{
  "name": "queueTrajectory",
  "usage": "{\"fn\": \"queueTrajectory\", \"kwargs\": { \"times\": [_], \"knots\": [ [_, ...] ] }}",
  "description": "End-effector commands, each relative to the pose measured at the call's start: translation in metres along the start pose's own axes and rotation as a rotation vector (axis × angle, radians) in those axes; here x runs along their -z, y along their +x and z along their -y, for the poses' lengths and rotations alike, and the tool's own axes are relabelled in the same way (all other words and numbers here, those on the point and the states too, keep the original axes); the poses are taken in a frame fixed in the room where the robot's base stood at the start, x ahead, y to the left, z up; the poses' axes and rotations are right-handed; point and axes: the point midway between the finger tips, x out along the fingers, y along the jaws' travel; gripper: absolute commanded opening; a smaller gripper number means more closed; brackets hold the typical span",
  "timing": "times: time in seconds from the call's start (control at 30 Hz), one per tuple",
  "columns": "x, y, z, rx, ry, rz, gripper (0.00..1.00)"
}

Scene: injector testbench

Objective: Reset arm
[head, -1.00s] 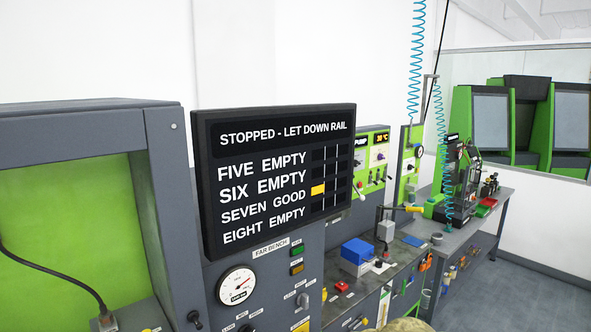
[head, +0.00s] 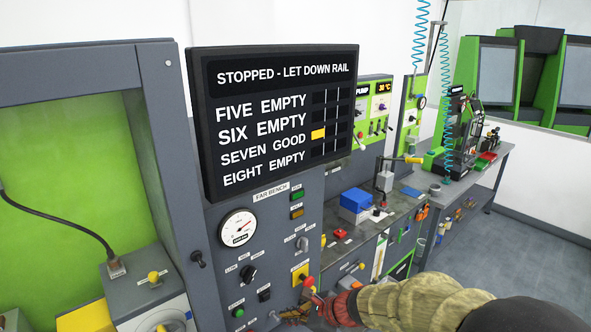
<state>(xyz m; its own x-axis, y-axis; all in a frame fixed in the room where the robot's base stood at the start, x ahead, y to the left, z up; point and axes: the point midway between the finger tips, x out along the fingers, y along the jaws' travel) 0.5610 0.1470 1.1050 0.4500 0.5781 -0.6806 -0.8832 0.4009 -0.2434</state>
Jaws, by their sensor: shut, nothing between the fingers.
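My arm reaches in from the lower right in the head view, in a tan ribbed sleeve with a reddish part near its end. The black display (head: 280,78) reads "STOPPED - LET DOWN RAIL", with five, six and eight empty and seven good.
A round gauge (head: 238,229) and several knobs sit on the panel. A green-backed cabinet (head: 75,225) stands at left. A workbench (head: 345,243) with a blue box (head: 356,200) runs back to the right. Open floor (head: 515,245) lies at far right.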

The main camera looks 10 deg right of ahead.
Motion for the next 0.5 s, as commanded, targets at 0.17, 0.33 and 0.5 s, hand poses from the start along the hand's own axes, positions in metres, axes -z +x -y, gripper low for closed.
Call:
{"fn": "queueTrajectory", "kwargs": {
  "times": [0.17,0.33,0.5],
  "knots": [
    [0.0068,-0.0089,-0.0059,0.001,0.001,-0.001,0.00],
    [0.0076,-0.0103,-0.0073,0.001,0.000,-0.001,0.00],
    [0.0075,-0.0102,-0.0072,0.000,-0.002,-0.001,0.00]
  ]
}}
